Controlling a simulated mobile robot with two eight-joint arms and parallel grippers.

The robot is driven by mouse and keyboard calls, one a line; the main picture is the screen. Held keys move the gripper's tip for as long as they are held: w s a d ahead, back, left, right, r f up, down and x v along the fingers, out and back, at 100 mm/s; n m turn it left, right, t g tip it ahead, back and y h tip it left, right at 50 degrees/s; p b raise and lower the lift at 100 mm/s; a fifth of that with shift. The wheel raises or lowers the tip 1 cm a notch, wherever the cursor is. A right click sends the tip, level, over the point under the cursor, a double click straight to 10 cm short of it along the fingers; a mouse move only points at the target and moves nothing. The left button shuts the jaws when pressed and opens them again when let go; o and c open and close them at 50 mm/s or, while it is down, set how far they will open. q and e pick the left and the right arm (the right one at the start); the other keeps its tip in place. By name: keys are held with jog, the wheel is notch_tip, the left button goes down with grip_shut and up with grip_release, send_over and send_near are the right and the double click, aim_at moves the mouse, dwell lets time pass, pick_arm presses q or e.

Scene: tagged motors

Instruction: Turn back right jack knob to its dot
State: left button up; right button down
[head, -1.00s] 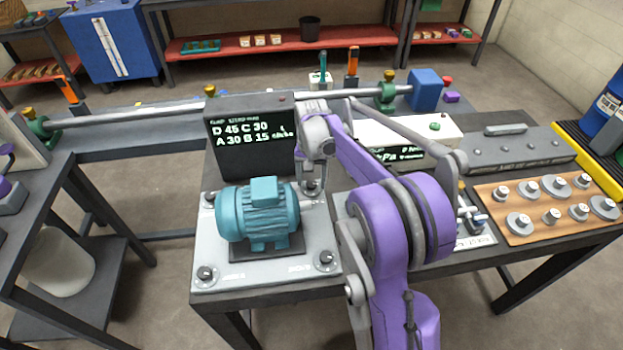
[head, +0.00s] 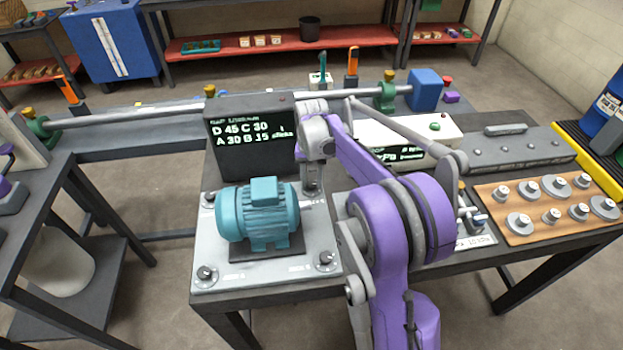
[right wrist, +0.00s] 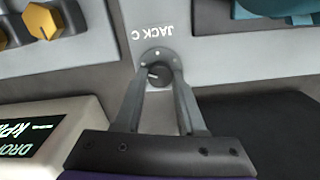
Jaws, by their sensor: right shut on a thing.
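The back right jack knob, labelled JACK C, is a dark round knob (right wrist: 158,73) with a white pointer mark, on a grey dial plate. A small white dot sits on the dial's rim on the label side, and the pointer mark looks turned away from it. My right gripper (head: 313,191) stands over the back right corner of the motor's base plate (head: 215,277) and mostly hides the knob there. In the right wrist view, its two fingers (right wrist: 160,84) are shut on the knob's sides. My left gripper is not in view.
A teal motor (head: 258,215) sits mid-plate, close left of my gripper. A dark display box (head: 250,165) behind it reads D 45, C 30, A 30, B 15. Front knobs (head: 206,273) and (head: 326,259) are clear. A wooden board of weights (head: 545,222) lies right.

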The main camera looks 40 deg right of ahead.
aim_at(312, 183)
jog(key=n, duration=1)
jog(key=shift+n, duration=0.4)
dwell(0.4)
jog(key=c, duration=0.5)
grip_release()
notch_tip(312, 183, up, 11)
jog(key=shift+p, duration=0.3)
jog(key=shift+f, duration=0.1)
